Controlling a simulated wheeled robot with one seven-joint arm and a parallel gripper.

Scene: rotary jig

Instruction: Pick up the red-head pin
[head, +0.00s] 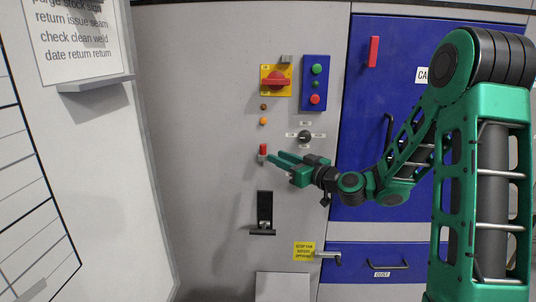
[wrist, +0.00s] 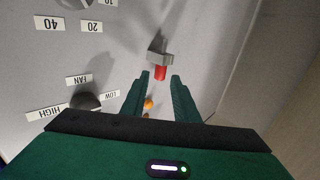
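The red-head pin (head: 263,149) stands upright in a small grey holder (head: 262,158) on the grey panel. In the wrist view the red head (wrist: 160,73) sticks out of the grey holder (wrist: 160,58). My gripper (head: 274,155) is open, with its fingers reaching left toward the pin. In the wrist view the two green fingertips of my gripper (wrist: 159,78) lie on either side of the red head, with gaps visible. I cannot tell how far the tips are from it in depth. The pin's lower part is hidden in the holder.
A black rotary knob (head: 305,136) sits just above my gripper. Amber lamps (head: 263,121) are above the pin. A black latch (head: 264,212) is below. A yellow-backed red switch (head: 275,81) and a blue button box (head: 315,83) are higher up. The panel left of the pin is clear.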

